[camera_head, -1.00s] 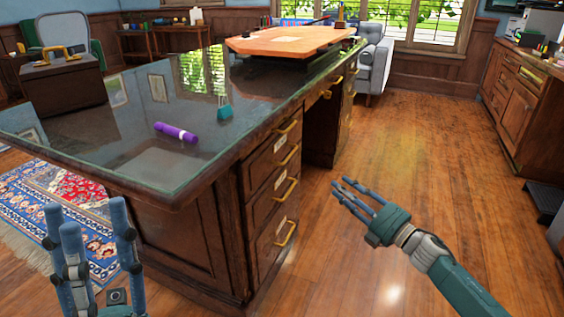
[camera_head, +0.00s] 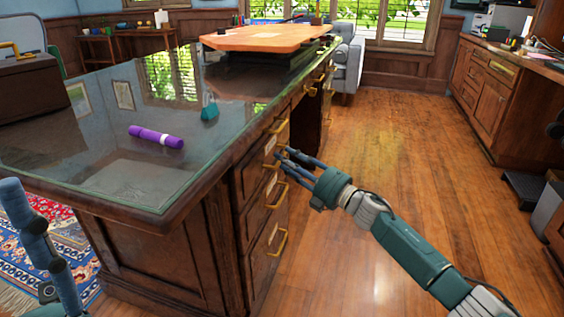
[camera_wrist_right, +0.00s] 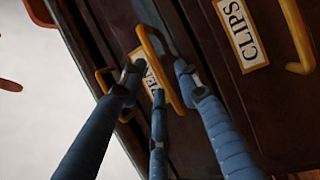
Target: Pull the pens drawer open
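The wooden desk (camera_head: 194,252) has a column of drawers with gold handles and labels. In the right wrist view, a label partly hidden by the handle and fingers seems to start with "PEN" (camera_wrist_right: 150,72); its gold handle (camera_wrist_right: 173,88) lies between my fingertips. I cannot tell whether they touch it. The drawer looks closed. My right gripper (camera_head: 284,160) is at the upper drawers in the head view; its fingers (camera_wrist_right: 157,82) are spread apart. My left gripper (camera_head: 38,240) is partly visible at the lower left, cut off by the frame edge.
A drawer labelled "CLIPS" (camera_wrist_right: 240,32) is beside it in the wrist view. A purple cylinder (camera_head: 156,137) and a small teal object (camera_head: 209,109) are on the glass desktop. The floor (camera_head: 400,150) right of the desk is clear.

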